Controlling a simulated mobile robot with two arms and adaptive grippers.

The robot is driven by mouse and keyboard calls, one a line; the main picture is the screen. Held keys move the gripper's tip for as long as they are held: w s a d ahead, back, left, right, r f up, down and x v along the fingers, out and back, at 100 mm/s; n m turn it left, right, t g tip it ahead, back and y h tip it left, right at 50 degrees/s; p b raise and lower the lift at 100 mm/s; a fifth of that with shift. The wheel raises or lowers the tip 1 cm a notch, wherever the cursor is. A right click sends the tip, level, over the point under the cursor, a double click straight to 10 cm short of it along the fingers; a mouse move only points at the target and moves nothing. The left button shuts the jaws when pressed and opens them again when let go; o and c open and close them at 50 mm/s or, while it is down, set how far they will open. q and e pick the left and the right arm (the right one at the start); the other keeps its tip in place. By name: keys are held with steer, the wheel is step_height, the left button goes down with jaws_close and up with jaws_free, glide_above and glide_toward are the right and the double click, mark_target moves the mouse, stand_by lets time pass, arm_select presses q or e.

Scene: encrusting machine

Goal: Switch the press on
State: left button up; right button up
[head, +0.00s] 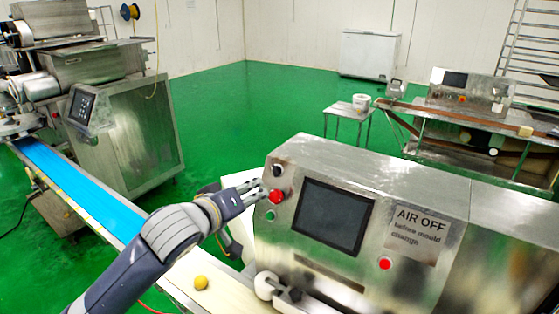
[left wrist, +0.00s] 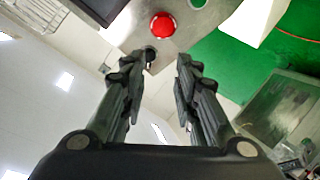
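The press (head: 350,172) is a steel machine with a dark screen (head: 333,214) on its front. Left of the screen are a black knob (head: 277,170), a red mushroom button (head: 277,196) and a green button (head: 270,215). A smaller red button (head: 385,263) sits at lower right. My left gripper (head: 260,187) is at the panel's left side, by the black knob and red button. In the left wrist view, its fingers (left wrist: 161,60) are apart with nothing between them. The red button (left wrist: 162,25) shows beyond the tips, and the black knob (left wrist: 150,55) is near the left fingertip; contact is unclear.
An "AIR OFF" sign (head: 417,230) is right of the screen. A conveyor with a blue belt (head: 75,185) runs along the left, and a yellow ball (head: 201,283) lies near my arm. Another steel machine (head: 130,135) stands behind. Green floor (head: 240,110) is open beyond.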

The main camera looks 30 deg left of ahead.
mark_target(273, 170)
arm_select(q)
steer(key=shift+n+t, duration=0.3)
steer(key=w, duration=0.2)
steer(key=w+p, duration=0.1)
steer(key=w, duration=0.2)
steer(key=w+p, duration=0.1)
steer(key=w, duration=0.1)
steer(key=shift+w+a+r, duration=0.2)
steer(key=shift+w+r, duration=0.05)
steer(key=shift+w, duration=0.1)
steer(key=shift+p+x, duration=0.55)
steer(key=shift+x, duration=0.6)
steer(key=shift+w+f, duration=0.15)
steer(key=shift+w, duration=0.05)
steer(key=shift+w+f, duration=0.1)
steer(key=shift+w, duration=0.05)
jaws_close()
arm_select(e)
steer(key=s+r, duration=0.2)
steer(key=r, duration=0.1)
